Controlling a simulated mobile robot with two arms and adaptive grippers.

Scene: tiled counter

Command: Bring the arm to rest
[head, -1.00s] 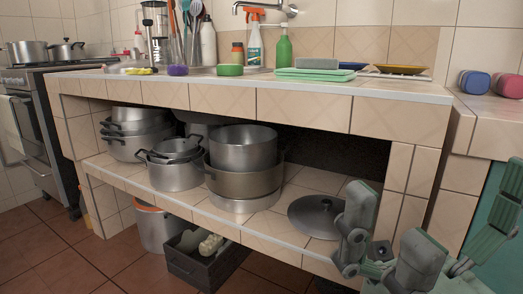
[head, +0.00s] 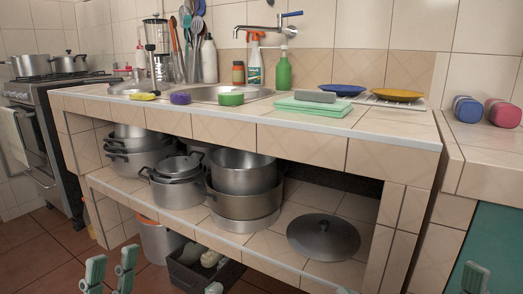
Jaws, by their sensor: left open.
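My left gripper (head: 111,265) shows at the bottom left edge, low in front of the counter. Its grey-green finger parts stand upright and apart with nothing between them, so it is open and empty. Most of its arm is below the frame. A grey-green part of mine (head: 475,278) shows at the bottom right, in front of the teal panel. Small tips of mine also show along the bottom edge, but too little shows to tell the right gripper's jaws. None of these parts visibly touches the counter.
The tiled counter (head: 392,130) holds a blender, utensils, bottles, sponges, a green cloth (head: 312,106) and plates. The lower shelf (head: 268,243) bears several pots and a dark lid (head: 323,236). A dark crate (head: 186,277) and a bucket (head: 158,240) stand underneath. A stove (head: 50,140) is at left.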

